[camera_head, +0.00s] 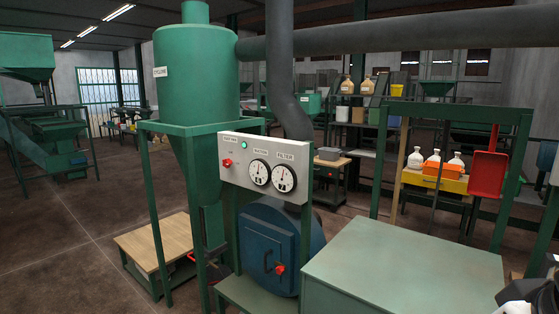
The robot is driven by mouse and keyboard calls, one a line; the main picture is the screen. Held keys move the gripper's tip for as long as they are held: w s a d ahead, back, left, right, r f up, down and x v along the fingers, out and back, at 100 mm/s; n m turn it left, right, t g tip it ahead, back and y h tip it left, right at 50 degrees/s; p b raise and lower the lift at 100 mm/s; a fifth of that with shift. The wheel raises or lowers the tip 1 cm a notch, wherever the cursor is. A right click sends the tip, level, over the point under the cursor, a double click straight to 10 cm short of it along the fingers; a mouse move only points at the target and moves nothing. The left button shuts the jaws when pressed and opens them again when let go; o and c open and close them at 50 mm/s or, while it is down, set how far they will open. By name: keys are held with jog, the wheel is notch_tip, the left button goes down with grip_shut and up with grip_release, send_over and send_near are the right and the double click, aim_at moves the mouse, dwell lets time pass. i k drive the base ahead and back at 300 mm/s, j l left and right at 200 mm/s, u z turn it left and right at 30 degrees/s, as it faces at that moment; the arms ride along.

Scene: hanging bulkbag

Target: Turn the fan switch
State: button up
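A light grey control panel (265,165) stands in front of the green cyclone, left of the middle in the head view. A small red knob (227,163), which looks like the fan switch, sits at its left side. Its exact turn position is too small to tell. A green lamp (244,145) is above and right of the knob, below a label too small to read surely. Two round gauges (259,173) are on the panel's right half. Dark parts that look like my gripper (532,292) show at the bottom right corner, far from the panel. Its fingers cannot be made out.
A green cabinet top (405,268) lies between the bottom right corner and the panel. A blue drum (268,245) with a red knob stands under the panel. A grey duct (282,70) drops behind it. A red tray (487,174) hangs on a green frame at the right.

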aim_at(226, 163)
jog(key=i+j+z, duration=0.1)
jog(key=j, duration=0.35)
jog(key=i+j+z, duration=0.15)
jog(key=j, duration=0.35)
jog(key=i+j+z, duration=0.1)
jog(key=j, duration=0.4)
jog(key=i+j+z, duration=0.15)
jog(key=j, duration=0.35)
jog(key=i+j, duration=0.1)
jog(key=j, duration=0.6)
jog(key=i+j, duration=0.1)
jog(key=j, duration=0.6)
jog(key=i+j, duration=0.1)
jog(key=j, duration=0.6)
jog(key=i+j, duration=0.15)
jog(key=j, duration=0.55)
jog(key=i+j+z, duration=0.1)
jog(key=j, duration=0.6)
